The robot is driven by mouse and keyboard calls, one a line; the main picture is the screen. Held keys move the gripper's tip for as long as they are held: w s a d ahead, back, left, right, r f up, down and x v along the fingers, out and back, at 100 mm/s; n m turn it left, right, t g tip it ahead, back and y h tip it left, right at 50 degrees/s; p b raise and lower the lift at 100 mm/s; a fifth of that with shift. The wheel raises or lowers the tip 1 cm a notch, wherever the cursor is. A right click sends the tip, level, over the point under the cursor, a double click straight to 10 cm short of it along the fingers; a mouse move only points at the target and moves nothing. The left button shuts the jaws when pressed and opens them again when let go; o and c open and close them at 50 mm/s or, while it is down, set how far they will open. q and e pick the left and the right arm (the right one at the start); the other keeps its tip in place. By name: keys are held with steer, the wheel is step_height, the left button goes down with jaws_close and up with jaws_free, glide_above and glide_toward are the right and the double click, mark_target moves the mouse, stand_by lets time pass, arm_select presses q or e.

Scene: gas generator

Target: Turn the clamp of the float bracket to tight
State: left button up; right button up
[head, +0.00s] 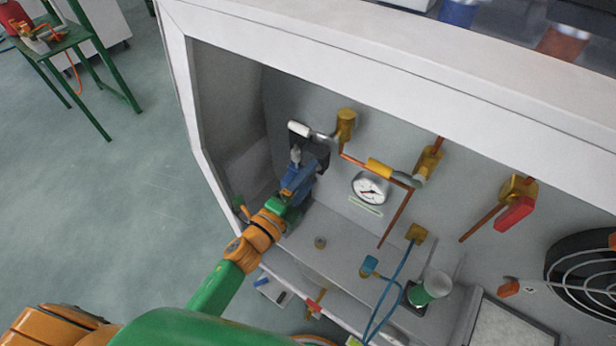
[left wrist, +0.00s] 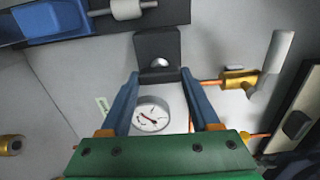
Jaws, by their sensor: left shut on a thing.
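The float bracket is a dark plate (head: 322,152) on the back wall of the white cabinet's recess. It also shows in the left wrist view as a black block (left wrist: 158,44) with a silvery rounded piece at its lower part. My left gripper (head: 297,178) reaches in from the lower left to the bracket. In the left wrist view its two blue fingers (left wrist: 160,73) stand on either side of the block's lower end, shut on the clamp there. The contact itself and the clamp's turn position are partly hidden. My right gripper is out of view.
A round gauge (head: 370,188) and copper pipes with brass valves sit right of the bracket. A red-handled valve (head: 514,213) and a fan (head: 585,268) are farther right. The cabinet's white frame (head: 190,100) edges the opening. A green stand (head: 75,38) is far left.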

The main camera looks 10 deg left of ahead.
arm_select(q)
steer(key=o, duration=1.4)
steer(key=shift+c, duration=0.2)
steer(key=v, duration=0.7)
